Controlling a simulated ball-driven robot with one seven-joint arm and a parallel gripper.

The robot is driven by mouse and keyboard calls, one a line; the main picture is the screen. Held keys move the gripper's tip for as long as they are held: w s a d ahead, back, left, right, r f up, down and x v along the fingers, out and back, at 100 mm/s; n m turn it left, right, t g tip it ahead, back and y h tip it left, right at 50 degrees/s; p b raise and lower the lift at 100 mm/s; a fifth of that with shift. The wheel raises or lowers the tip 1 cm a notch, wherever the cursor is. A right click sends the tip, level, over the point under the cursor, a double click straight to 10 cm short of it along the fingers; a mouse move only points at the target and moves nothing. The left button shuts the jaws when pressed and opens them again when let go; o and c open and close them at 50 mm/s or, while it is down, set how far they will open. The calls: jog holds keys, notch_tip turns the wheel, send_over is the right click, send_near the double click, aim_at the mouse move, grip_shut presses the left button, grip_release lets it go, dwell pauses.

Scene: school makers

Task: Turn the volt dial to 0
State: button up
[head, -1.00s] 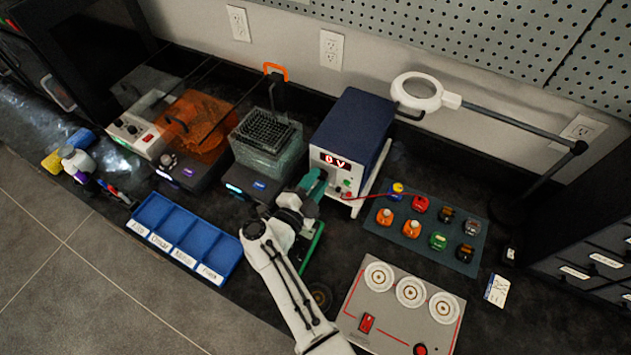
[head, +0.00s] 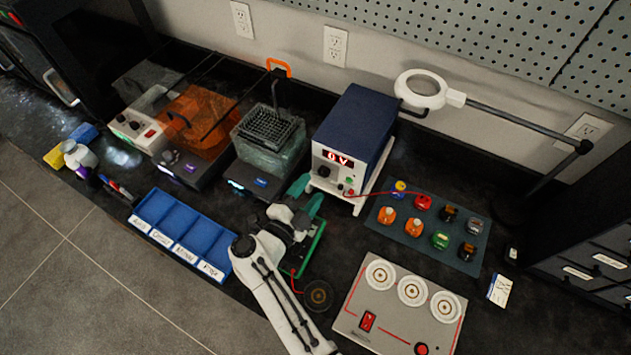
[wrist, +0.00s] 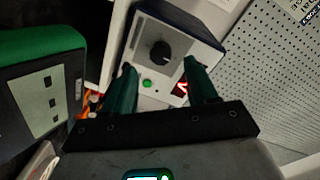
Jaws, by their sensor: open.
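The power supply (head: 352,130) is a blue box with a white front, standing near the back wall. The black volt dial (head: 323,171) is on the front below the display. In the wrist view the dial (wrist: 160,52) sits ahead, between and beyond the two green fingers. My gripper (wrist: 163,85) is open and empty, with the fingers apart from the dial. In the head view my gripper (head: 304,196) is in front of the supply, to the lower left of the dial.
Small bottles stand on a mat (head: 465,262) to the right. A red wire (head: 375,193) runs from the supply's front.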

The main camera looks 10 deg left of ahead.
jog(key=v, duration=0.6)
jog(key=shift+s+a, duration=0.1)
jog(key=shift+s, duration=0.15)
jog(key=shift+r, duration=0.1)
